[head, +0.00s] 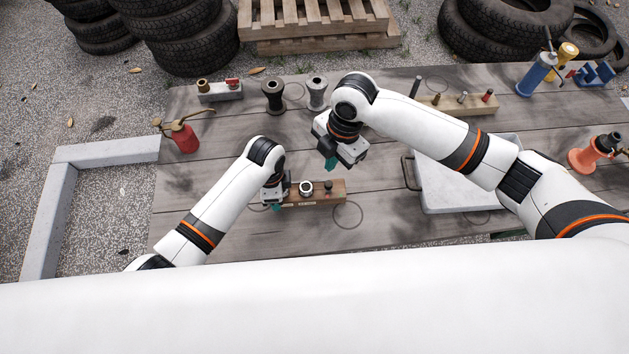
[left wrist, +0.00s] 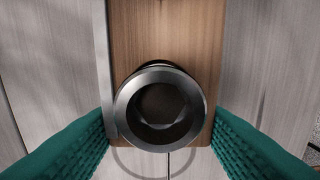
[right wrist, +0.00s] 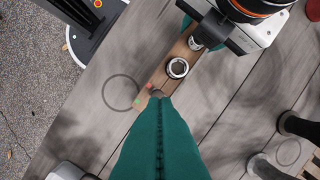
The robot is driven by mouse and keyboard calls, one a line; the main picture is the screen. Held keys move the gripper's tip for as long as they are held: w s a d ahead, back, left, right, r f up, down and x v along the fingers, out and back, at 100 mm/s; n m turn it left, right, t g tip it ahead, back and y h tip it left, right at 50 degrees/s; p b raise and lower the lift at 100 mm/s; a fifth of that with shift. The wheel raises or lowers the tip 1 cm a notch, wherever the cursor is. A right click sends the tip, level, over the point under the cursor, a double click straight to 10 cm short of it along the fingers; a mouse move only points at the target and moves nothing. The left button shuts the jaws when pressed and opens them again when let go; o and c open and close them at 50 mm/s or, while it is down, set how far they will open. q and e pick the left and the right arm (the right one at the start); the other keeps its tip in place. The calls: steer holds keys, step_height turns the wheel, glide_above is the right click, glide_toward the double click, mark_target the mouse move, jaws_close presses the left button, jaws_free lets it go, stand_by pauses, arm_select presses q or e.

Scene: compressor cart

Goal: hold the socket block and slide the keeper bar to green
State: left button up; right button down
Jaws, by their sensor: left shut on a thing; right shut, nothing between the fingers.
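The socket block (head: 340,193) is a wooden block on the table, with a pale metal ring (head: 306,188) and a dark knob (head: 328,186) on top. My left gripper (head: 277,206) is shut on its left end. In the left wrist view a round metal socket (left wrist: 160,146) stands between the fingers, and a grey strip (left wrist: 101,50) runs along the block's left side. I cannot tell whether this strip is the keeper bar. My right gripper (head: 331,165) is shut and empty above the table, behind the block.
A white tray (head: 445,202) with a dark handle stands right of the block. Behind are dark and grey spools (head: 273,96), a wooden rack (head: 455,105) with fittings and a red oil can (head: 184,138). Bare table lies in front of the block.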

mark_target(332, 187)
steer(key=m+y, duration=0.1)
steer(key=m, duration=0.1)
steer(key=d+m, duration=0.1)
steer(key=m, duration=0.1)
steer(key=shift+w+d+y, duration=0.15)
steer(key=shift+w+y, duration=0.05)
steer(key=shift+y, duration=0.2)
steer(key=x, duration=1)
steer(key=shift+d, duration=1.7)
arm_select(q)
steer(key=shift+a, duration=0.1)
arm_select(e)
steer(key=shift+r, duration=0.1)
steer(key=v, duration=0.9)
steer(key=shift+r, duration=0.35)
